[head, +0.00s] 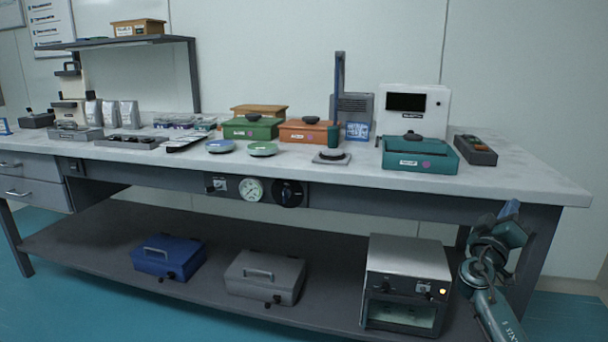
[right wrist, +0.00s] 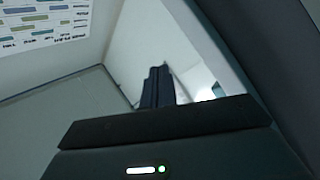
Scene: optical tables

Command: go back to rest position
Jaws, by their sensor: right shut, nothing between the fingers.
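My right arm shows at the lower right of the head view, beside the right end of the optical table (head: 540,185). My right gripper (head: 510,208) points upward, clear of the table's edge, and is shut and empty. In the right wrist view the shut dark fingers (right wrist: 157,87) stand side by side in front of a pale wall. My left gripper is not in the head view.
The tabletop holds a teal box (head: 420,155), a green box (head: 252,128), an orange box (head: 308,132) and a white instrument (head: 428,103). The lower shelf holds a blue case (head: 168,257), a grey case (head: 265,277) and a metal oven (head: 407,257).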

